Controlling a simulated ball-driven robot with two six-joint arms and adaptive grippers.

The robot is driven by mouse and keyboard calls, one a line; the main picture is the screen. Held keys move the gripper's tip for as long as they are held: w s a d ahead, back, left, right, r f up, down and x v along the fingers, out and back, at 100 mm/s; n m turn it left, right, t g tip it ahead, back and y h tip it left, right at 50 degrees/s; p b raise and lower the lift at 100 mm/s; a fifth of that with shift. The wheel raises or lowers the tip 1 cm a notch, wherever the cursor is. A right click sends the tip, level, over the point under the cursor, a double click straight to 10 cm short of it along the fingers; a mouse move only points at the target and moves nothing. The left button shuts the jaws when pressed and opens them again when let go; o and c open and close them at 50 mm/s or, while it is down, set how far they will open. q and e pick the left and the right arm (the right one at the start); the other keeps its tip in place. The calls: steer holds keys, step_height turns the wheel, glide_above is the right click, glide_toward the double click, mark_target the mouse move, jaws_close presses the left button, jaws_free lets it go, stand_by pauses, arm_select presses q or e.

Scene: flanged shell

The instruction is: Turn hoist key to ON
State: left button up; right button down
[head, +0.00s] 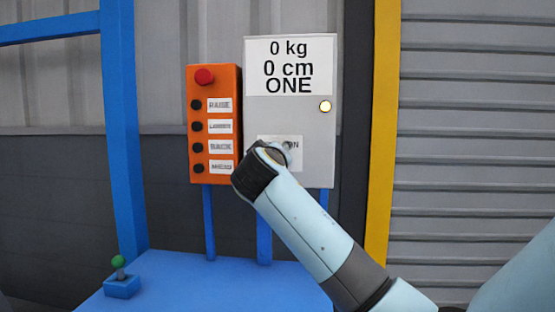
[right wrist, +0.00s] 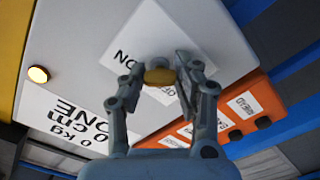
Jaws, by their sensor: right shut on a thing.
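The grey control cabinet (head: 285,115) carries a display panel (head: 290,66) reading 0 kg, 0 cm, ONE. Low on its front is a white label, partly covered by my right arm; "ON" shows on it. In the right wrist view the brass-coloured hoist key (right wrist: 160,76) stands in front of this label (right wrist: 122,57), with ON and part of OFF visible. My right gripper (right wrist: 158,69) is shut on the key, one finger on each side. In the head view my wrist hides the key and fingertips. I cannot tell the key's exact angle. My left gripper is out of view.
An orange button box (head: 214,125) with a red button and several black buttons sits just left of the cabinet. A lit lamp (head: 325,106) is on the cabinet's right side. A green-knobbed joystick (head: 120,280) stands on the blue table (head: 200,285). A yellow post (head: 383,130) is to the right.

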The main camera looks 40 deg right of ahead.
steer(key=shift+f, duration=0.15)
steer(key=c, duration=1)
jaws_free()
steer(key=shift+o, duration=0.2)
steer(key=v, duration=1.2)
steer(key=shift+a, duration=0.1)
